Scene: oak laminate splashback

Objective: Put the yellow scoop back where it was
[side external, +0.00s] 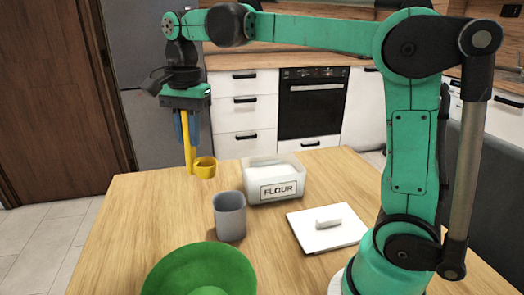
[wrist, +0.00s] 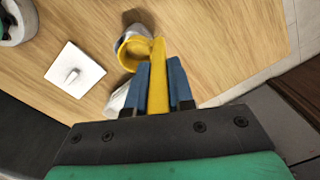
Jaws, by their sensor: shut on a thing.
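My gripper (side external: 186,141) has its blue fingers pointing down and shut on the handle of the yellow scoop (side external: 205,168). The handle hangs upright, with the round cup of the scoop low and on its right side. In the wrist view the gripper (wrist: 158,72) pinches the handle, and the scoop's cup (wrist: 131,47) shows beyond the fingertips. The scoop is near the table's far left edge, left of the white flour tub (side external: 275,183). I cannot tell its exact height over the table. The tub is open, with white flour inside; the wrist view shows only its corner (wrist: 117,100).
A grey cup (side external: 230,216) stands in front of the tub, and a green bowl (side external: 200,272) is at the front. A white lid with a handle (side external: 310,238) lies flat to the right; it also shows in the wrist view (wrist: 72,75). The wooden table's left side is clear.

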